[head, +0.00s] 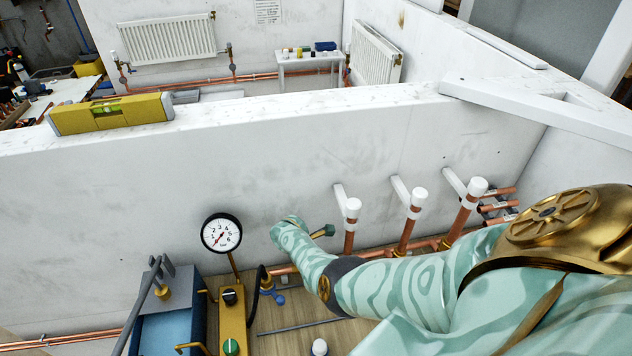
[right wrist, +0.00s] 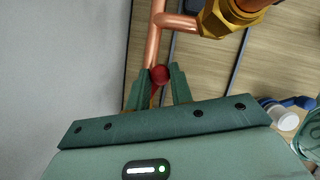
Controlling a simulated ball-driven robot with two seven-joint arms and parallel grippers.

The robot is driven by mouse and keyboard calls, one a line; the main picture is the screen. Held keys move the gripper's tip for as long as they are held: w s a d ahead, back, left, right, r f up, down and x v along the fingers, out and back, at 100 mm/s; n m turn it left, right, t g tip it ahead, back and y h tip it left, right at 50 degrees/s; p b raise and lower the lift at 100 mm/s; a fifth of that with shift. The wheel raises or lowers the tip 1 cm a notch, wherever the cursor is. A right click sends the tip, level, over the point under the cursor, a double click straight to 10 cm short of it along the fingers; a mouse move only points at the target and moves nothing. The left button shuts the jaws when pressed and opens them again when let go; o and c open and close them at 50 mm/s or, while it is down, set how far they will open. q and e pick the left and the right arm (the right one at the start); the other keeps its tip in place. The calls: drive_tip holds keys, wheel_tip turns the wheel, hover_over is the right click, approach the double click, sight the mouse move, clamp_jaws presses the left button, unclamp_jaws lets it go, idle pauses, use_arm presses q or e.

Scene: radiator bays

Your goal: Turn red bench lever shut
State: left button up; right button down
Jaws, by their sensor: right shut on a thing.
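The red lever (right wrist: 160,76) shows in the right wrist view as a small red rounded end, beside a copper pipe (right wrist: 154,32). My right gripper (right wrist: 160,70) is shut on it, with one dark green finger on each side. The rest of the lever is hidden behind the fingers. In the head view my right arm reaches in from the right across the bench, and it hides the red lever and the fingertips. My left gripper is not in view.
A pressure gauge (head: 221,232) stands above a yellow block (head: 232,318), beside a blue tank (head: 167,327). White-capped copper pipes (head: 408,231) rise along the white wall (head: 270,170). A brass fitting (right wrist: 222,20) sits close beyond my right fingers. A yellow level (head: 112,112) lies on the wall top.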

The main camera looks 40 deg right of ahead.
drive_tip(key=shift+a+m+g+y+b, duration=0.6)
drive_tip(key=shift+a+m+b, duration=0.3)
drive_tip(key=shift+m, duration=1.35)
drive_tip(key=shift+a+m+g+y+b, duration=0.6)
drive_tip(key=shift+a+m+b, duration=0.3)
drive_tip(key=shift+m, duration=1.3)
drive_tip(key=shift+a+m+g+y+b, duration=0.55)
drive_tip(key=shift+a+m+b, duration=0.35)
drive_tip(key=shift+m, duration=1.35)
drive_tip(key=shift+a, duration=0.1)
drive_tip(key=c, duration=1.3)
unclamp_jaws()
drive_tip(key=shift+w, duration=0.1)
drive_tip(key=shift+o, duration=0.2)
